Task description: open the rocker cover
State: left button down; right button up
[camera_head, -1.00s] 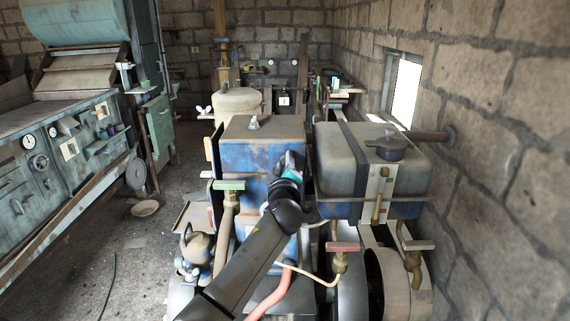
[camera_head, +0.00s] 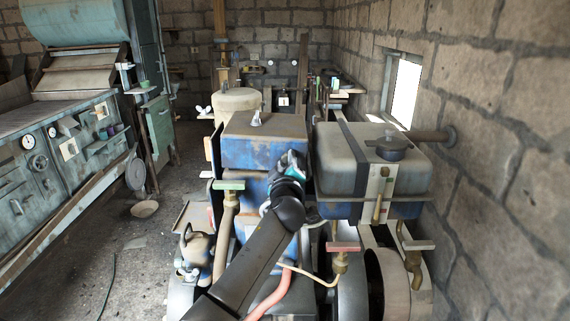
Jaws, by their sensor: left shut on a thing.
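The rocker cover (camera_head: 248,151) is the worn blue box-shaped lid on the engine's middle, with a pale wing nut (camera_head: 256,119) on its top. Its front lower edge stands above the blue body (camera_head: 254,187), with a line or narrow gap between them. My left gripper (camera_head: 291,163) is at the cover's front right corner, shut, and seems to hold the cover's edge there. My own wrist hides the exact contact. My right gripper is not in view.
A grey-blue tank (camera_head: 341,165) with a dark cap (camera_head: 391,148) stands close to the right of the gripper. Brass valves with a green handle (camera_head: 228,185) and a red handle (camera_head: 343,247) stand nearby. The floor at left is mostly free.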

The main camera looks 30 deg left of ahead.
aim_at(308, 142)
pick_arm(q)
jog(key=r+m, duration=0.1)
jog(key=w+d+r+m, duration=0.1)
jog(key=shift+d+m, duration=0.3)
jog(key=shift+m, duration=0.1)
jog(key=m, duration=0.1)
jog(key=w+d+r+m+b, duration=0.1)
jog(key=shift+d+m, duration=0.3)
jog(key=shift+m, duration=0.1)
jog(key=shift+w+d+r+m, duration=0.1)
jog(key=shift+w+d+m, duration=0.1)
jog(key=shift+d+m, duration=0.3)
jog(key=shift+w+d+r+m, duration=0.1)
jog(key=shift+w+d+m, duration=0.1)
jog(key=shift+m, duration=0.5)
jog(key=shift+w+d+f+m+b, duration=0.1)
jog(key=shift+w+d+m+b, duration=0.25)
jog(key=shift+m, duration=0.3)
jog(key=shift+w+d+m+b, duration=0.1)
jog(key=shift+d+m+b, duration=0.05)
jog(key=shift+d+m, duration=0.4)
jog(key=shift+a, duration=0.1)
jog(key=c, duration=0.6)
grip_release()
jog(key=shift+f, duration=0.15)
jog(key=shift+c, duration=0.2)
jog(key=shift+o, duration=0.2)
jog(key=shift+a+f, duration=0.1)
